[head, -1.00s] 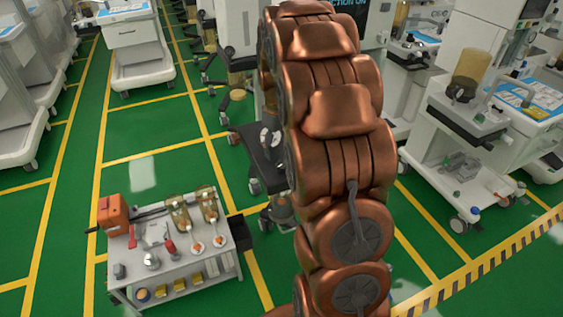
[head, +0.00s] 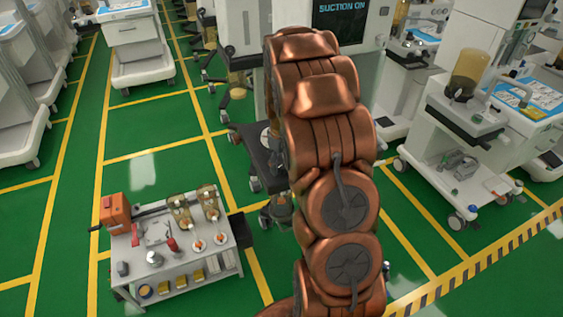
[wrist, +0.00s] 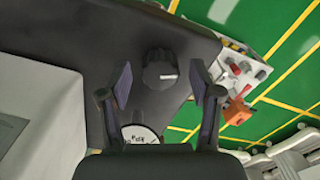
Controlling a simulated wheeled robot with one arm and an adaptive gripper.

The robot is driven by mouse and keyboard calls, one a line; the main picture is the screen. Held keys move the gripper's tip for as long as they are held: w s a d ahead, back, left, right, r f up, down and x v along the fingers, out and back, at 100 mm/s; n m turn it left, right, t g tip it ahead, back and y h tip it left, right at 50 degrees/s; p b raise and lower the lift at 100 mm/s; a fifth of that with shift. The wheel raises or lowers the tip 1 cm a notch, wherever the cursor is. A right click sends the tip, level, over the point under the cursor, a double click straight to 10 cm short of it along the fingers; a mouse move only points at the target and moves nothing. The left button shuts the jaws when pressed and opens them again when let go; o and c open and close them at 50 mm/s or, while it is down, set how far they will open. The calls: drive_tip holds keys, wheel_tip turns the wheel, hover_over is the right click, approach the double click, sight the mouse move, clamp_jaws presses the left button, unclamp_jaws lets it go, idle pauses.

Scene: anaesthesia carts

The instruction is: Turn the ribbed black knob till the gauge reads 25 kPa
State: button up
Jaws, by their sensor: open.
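The ribbed black knob (wrist: 160,69) shows in the wrist view, on a dark panel, with a short white mark on its right side. My gripper (wrist: 160,85) is open, with one finger left of the knob and one right of it; the fingers look apart from it. Below the knob, a white round gauge face (wrist: 140,133) with "kPa" printed on it is partly covered by my gripper. Its needle and reading cannot be made out. In the head view my copper arm hides the knob, the gauge and my gripper.
A screen reading "SUCTION ON" (head: 341,9) stands behind my arm. A small tool trolley (head: 190,262) with an orange box (head: 115,211) is at lower left. White carts (head: 463,185) stand at right.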

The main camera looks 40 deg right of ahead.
drive_tip(key=shift+f, duration=0.1)
drive_tip(key=c, duration=1.1)
drive_tip(key=shift+f+m+b, duration=0.2)
drive_tip(key=shift+m+b, duration=0.1)
drive_tip(key=shift+b, duration=0.45)
drive_tip(key=shift+c, duration=0.2)
drive_tip(key=shift+f+m+b, duration=0.1)
drive_tip(key=shift+m+b, duration=0.6)
drive_tip(key=shift+b, duration=0.3)
drive_tip(key=shift+r+m+b, duration=0.25)
drive_tip(key=shift+m+b, duration=0.4)
drive_tip(key=shift+m, duration=0.05)
drive_tip(key=o, duration=1.1)
drive_tip(key=shift+o, duration=0.2)
